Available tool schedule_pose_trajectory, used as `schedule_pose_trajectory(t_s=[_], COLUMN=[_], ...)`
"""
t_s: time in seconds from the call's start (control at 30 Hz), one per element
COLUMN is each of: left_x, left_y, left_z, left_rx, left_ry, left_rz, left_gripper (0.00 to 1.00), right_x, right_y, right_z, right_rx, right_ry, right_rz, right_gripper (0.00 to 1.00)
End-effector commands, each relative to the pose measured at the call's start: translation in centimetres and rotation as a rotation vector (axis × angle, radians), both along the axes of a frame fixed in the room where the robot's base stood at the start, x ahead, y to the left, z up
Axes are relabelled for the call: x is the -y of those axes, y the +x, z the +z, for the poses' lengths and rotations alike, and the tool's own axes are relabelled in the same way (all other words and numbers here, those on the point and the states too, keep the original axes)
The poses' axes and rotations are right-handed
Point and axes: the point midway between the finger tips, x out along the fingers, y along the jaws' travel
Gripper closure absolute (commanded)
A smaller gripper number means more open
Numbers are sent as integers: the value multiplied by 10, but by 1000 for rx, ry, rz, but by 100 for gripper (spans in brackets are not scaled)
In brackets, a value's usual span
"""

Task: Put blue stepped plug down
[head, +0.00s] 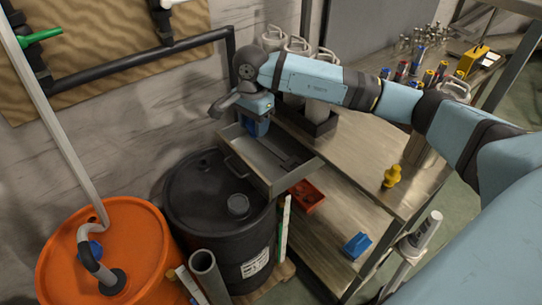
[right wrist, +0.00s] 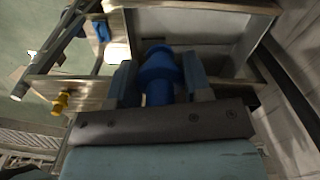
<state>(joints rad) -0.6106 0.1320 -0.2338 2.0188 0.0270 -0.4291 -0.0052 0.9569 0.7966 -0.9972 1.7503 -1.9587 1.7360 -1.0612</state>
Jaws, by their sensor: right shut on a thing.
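The blue stepped plug (right wrist: 158,70) is between the two fingers of my right gripper (right wrist: 158,82), which is shut on it. In the head view the plug (head: 257,128) hangs below my right gripper (head: 256,110), over the back part of an open grey drawer (head: 262,186). In the right wrist view the drawer (right wrist: 210,62) lies beyond the plug, and I see air or drawer floor around it. Whether the plug touches the drawer floor I cannot tell. My left gripper is not in view.
A yellow plug (head: 391,176) stands on the bench top. A red bin (head: 307,196) and a blue block (head: 357,245) lie on the lower shelf. An orange drum (head: 130,235) stands at left.

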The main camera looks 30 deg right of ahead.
Motion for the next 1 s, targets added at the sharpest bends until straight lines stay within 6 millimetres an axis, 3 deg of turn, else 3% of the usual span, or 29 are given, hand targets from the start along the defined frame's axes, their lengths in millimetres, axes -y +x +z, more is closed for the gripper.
schedule_pose_trajectory(t_s=[0.3, 0.5, 0.63, 0.8, 1.0], left_x=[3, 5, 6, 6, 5], left_y=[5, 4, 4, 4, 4], left_z=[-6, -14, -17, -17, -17], left_rx=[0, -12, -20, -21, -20], left_ry=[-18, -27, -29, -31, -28], left_rz=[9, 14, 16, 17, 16], left_gripper=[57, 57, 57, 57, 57], right_x=[47, 72, 82, 87, 87], right_y=[0, -1, -2, -2, -3], right_z=[-7, -8, -8, -11, -53], right_rx=[-4, -4, -3, -3, -6], right_ry=[-4, -6, -6, -7, -12], right_rz=[-926, -1433, -1648, -1774, -1788], right_gripper=[77, 77, 77, 77, 77])
